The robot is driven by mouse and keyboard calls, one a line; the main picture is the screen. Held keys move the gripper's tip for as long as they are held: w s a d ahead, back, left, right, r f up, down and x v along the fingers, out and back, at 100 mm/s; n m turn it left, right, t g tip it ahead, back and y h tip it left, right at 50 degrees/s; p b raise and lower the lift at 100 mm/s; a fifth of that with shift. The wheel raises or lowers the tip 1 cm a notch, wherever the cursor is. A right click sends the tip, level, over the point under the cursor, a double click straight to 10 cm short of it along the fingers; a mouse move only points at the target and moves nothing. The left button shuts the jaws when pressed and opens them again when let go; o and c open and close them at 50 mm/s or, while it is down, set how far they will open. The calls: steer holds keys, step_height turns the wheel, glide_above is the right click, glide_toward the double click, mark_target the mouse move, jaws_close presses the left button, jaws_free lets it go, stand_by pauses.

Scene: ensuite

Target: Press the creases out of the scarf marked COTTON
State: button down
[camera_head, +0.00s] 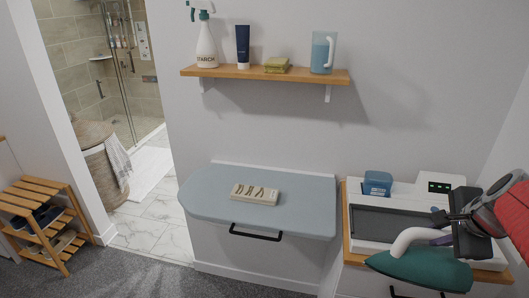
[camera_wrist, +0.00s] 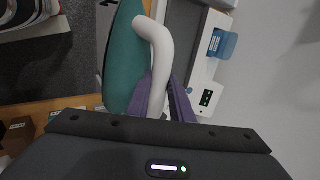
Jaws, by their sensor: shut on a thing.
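A teal iron (camera_head: 420,270) with a white handle hangs at the lower right, over the front of the iron station. My gripper (camera_head: 440,239) is shut on its handle. In the wrist view, the purple finger pads (camera_wrist: 163,92) sit on both sides of the white handle (camera_wrist: 158,55), with the teal body (camera_wrist: 121,50) beside it. A cream folded cloth (camera_head: 255,194) with dark marks lies on the blue-grey ironing board (camera_head: 205,190). The marks look like lettering, but I cannot read COTTON on it. The iron is apart from the cloth, to its right.
The white iron station (camera_head: 362,240) with a dark plate, display (camera_head: 439,187) and blue box (camera_head: 377,183) stands right of the board. A gap separates board and station.

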steer(key=shift+r, duration=0.1)
steer(key=shift+a+r, duration=0.3)
steer(key=shift+a, duration=0.05)
steer(key=a+r+m, duration=0.1)
steer(key=a+r, duration=0.4)
steer(key=a, duration=0.1)
steer(key=shift+s+a+r+h, duration=0.25)
steer(key=shift+s+r+h, duration=0.05)
steer(key=shift+r, duration=0.1)
